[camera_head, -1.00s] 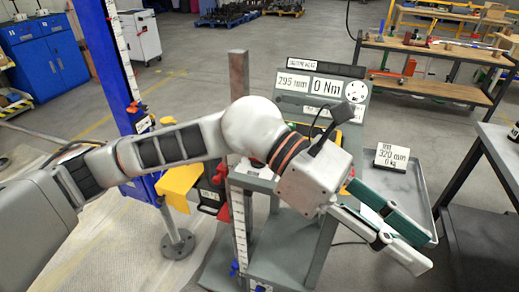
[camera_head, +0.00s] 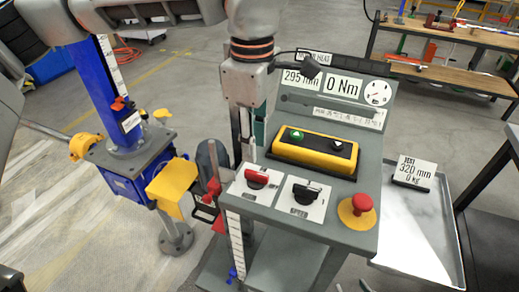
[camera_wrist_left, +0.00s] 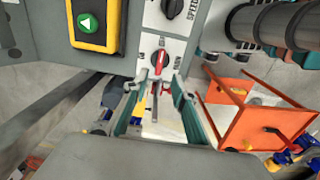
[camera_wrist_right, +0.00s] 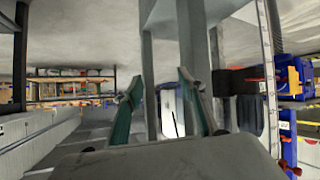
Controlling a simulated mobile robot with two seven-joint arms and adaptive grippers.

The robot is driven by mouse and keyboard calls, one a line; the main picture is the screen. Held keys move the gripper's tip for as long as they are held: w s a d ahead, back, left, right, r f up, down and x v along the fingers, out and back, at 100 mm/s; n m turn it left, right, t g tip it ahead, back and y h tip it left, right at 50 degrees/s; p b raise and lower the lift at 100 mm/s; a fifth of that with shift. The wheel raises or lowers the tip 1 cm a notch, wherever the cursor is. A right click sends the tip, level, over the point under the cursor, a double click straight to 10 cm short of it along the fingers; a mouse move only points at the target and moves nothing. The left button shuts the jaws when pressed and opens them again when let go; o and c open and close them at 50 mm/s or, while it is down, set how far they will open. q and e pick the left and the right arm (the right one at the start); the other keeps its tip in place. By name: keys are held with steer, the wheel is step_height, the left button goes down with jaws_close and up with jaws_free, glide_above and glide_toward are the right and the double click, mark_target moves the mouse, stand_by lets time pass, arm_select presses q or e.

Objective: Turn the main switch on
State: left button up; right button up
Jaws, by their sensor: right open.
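The main switch is a rotary switch with a red handle (camera_head: 256,178) on a white plate at the panel's left. In the left wrist view the red handle (camera_wrist_left: 159,61) shows just beyond and between my fingertips. My left gripper (camera_head: 250,148) points down beside the switch's far side in the head view. Its green-lined fingers (camera_wrist_left: 157,90) are open and empty, and I see no clear contact with the handle. The switch's labels are too small to read. My right gripper (camera_wrist_right: 158,85) is open and empty in the right wrist view; I cannot make it out in the head view.
A black-handled switch (camera_head: 306,193), a yellow button box (camera_head: 314,153) and a red mushroom button (camera_head: 362,203) share the panel. A display board (camera_head: 335,100) rises behind. A tray (camera_head: 415,235) lies right.

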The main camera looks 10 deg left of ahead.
mark_target(255, 172)
arm_select(q)
steer(key=shift+w+a+f, duration=0.1)
steer(key=shift+w+f, duration=0.15)
steer(key=shift+w, duration=0.05)
steer(key=shift+f, duration=0.4)
steer(key=f, duration=0.5)
steer(key=shift+s, duration=0.3)
steer(key=shift+f, duration=0.75)
arm_select(e)
steer(key=shift+s+f, duration=0.2)
steer(key=shift+s, duration=0.25)
arm_select(q)
steer(key=shift+c, duration=0.2)
jaws_close()
